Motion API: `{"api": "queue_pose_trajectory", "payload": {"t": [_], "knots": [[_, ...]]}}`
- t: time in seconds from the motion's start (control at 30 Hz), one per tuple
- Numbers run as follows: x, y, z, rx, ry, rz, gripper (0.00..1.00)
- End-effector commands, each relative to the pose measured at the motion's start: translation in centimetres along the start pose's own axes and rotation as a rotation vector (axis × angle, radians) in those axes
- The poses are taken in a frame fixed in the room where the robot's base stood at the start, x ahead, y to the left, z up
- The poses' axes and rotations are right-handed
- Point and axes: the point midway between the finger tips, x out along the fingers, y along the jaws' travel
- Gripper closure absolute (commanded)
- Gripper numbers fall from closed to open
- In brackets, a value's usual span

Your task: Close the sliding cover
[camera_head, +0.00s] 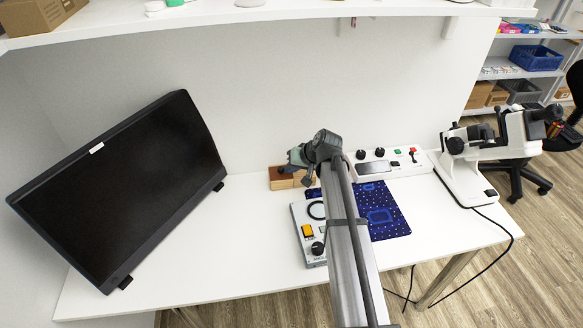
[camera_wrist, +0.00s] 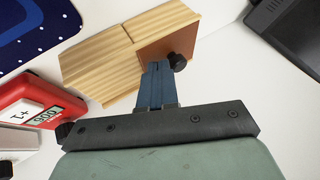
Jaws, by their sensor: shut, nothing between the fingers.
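A small wooden box (camera_head: 281,184) lies on the white table, left of the blue mat, partly hidden by my arm. In the wrist view the box (camera_wrist: 100,68) shows pale wood grain with a seam across it. A reddish-brown panel (camera_wrist: 176,44) with a black knob (camera_wrist: 177,62) is at its near right end. I cannot tell for sure which part is the sliding cover or how far open it is. My gripper (camera_wrist: 156,66) is shut and empty, its blue fingertips at the brown panel, left of the knob; contact is unclear. My gripper also shows in the head view (camera_head: 297,168).
A dark monitor (camera_head: 120,190) stands left. A control box (camera_head: 308,232) and a blue mat (camera_head: 390,222) lie near my arm. A white panel (camera_head: 405,160) and a microscope-like instrument (camera_head: 470,165) stand right. A red meter (camera_wrist: 30,95) is beside the box.

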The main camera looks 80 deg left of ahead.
Motion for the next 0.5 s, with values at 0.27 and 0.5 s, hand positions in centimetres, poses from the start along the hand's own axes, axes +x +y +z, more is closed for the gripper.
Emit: {"api": "queue_pose_trajectory", "payload": {"t": [0.27,0.5], "knots": [[-2.7,3.2,0.1,0.001,0.003,0.001,1.00],[-7.5,3.2,0.1,0.001,0.003,0.002,1.00]]}}
